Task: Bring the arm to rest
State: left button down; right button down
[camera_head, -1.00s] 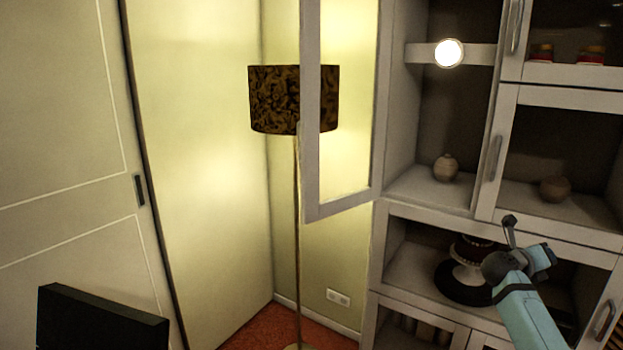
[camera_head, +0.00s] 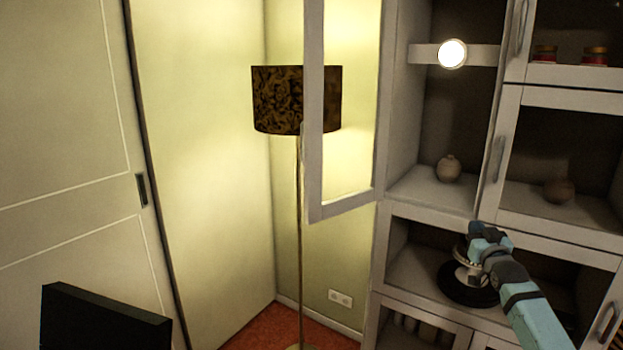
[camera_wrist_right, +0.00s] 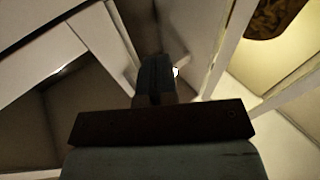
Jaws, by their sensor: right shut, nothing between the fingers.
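My right arm comes in from the lower right in the head view. Its gripper (camera_head: 476,232) is shut and empty, in front of the open middle shelf of the cabinet. In the right wrist view the dark closed fingers (camera_wrist_right: 155,75) stick out ahead with nothing between them. Behind the gripper, a cake stand (camera_head: 464,276) stands on a dark round base (camera_head: 468,296) in that shelf; the gripper hides its upper part. I cannot tell whether the gripper touches anything there. My left gripper is not in view.
The white cabinet (camera_head: 395,250) fills the right side, with a glazed door (camera_head: 313,150) swung open. Round vases (camera_head: 447,168) stand on the shelf above. A floor lamp (camera_head: 297,100) stands in the corner. A dark panel (camera_head: 100,325) shows at lower left.

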jog(key=s+a+f+n+g, duration=0.1)
jog(key=s+a+f+g, duration=0.1)
jog(key=s+a+f, duration=0.5)
jog(key=s+f+n+g+y, duration=0.15)
jog(key=s+f, duration=0.35)
jog(key=f, duration=0.5)
jog(key=s+a+f+n+g+h, duration=0.1)
jog(key=s+a+f+g, duration=0.1)
jog(key=s+a+f, duration=0.5)
jog(key=s+a+f+g+y, duration=0.1)
jog(key=s+a+f, duration=0.2)
jog(key=s, duration=0.7)
jog(key=s+a+f+g, duration=0.1)
jog(key=s+a+f, duration=0.2)
jog(key=s, duration=0.7)
jog(key=s+a+f+m+g+y, duration=0.1)
jog(key=s+a+f, duration=0.2)
jog(key=s, duration=0.7)
jog(key=shift+s+f+y, duration=0.15)
jog(key=shift+f+y, duration=0.2)
jog(key=shift+f, duration=0.55)
